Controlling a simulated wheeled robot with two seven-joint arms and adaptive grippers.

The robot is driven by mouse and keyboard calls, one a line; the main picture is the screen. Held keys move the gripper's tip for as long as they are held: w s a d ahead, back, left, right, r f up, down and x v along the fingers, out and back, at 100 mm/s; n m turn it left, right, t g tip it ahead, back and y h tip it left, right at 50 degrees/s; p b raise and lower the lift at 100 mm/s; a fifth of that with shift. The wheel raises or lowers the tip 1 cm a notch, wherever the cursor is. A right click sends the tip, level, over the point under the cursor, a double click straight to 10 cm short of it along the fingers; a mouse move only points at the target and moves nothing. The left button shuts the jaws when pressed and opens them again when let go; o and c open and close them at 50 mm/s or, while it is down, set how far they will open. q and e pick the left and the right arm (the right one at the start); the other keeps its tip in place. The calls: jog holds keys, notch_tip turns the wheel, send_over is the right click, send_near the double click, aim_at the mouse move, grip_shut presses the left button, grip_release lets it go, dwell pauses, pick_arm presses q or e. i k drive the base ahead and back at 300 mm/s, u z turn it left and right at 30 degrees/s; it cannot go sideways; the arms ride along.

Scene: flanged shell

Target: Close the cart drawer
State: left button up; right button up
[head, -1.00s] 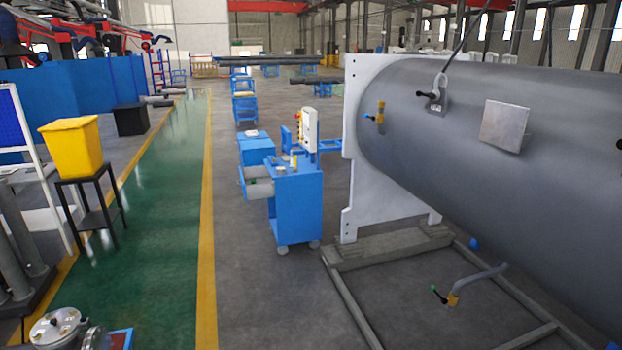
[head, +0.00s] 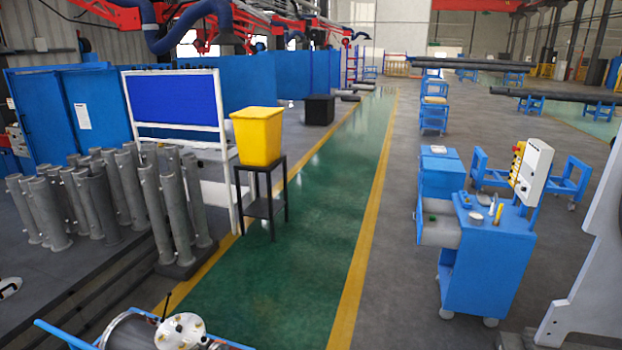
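The blue cart (head: 490,265) stands on small wheels at the right of the head view, with a white control panel (head: 534,172) rising from its top. A grey drawer (head: 438,231) sticks out from the cart's left side, so it is open. Several small tools lie on the cart top, including a yellow one. Neither of my grippers shows in the head view.
A white plate (head: 590,265) stands close right of the cart. A green walkway (head: 300,260) with yellow edge lines runs left of it, with clear grey floor between. A yellow bin (head: 257,137) sits on a black stand. Flanged metal parts (head: 180,331) lie at the bottom.

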aim_at(446, 231)
jog(key=z, duration=0.15)
jog(key=i, duration=2.05)
jog(key=z, duration=0.45)
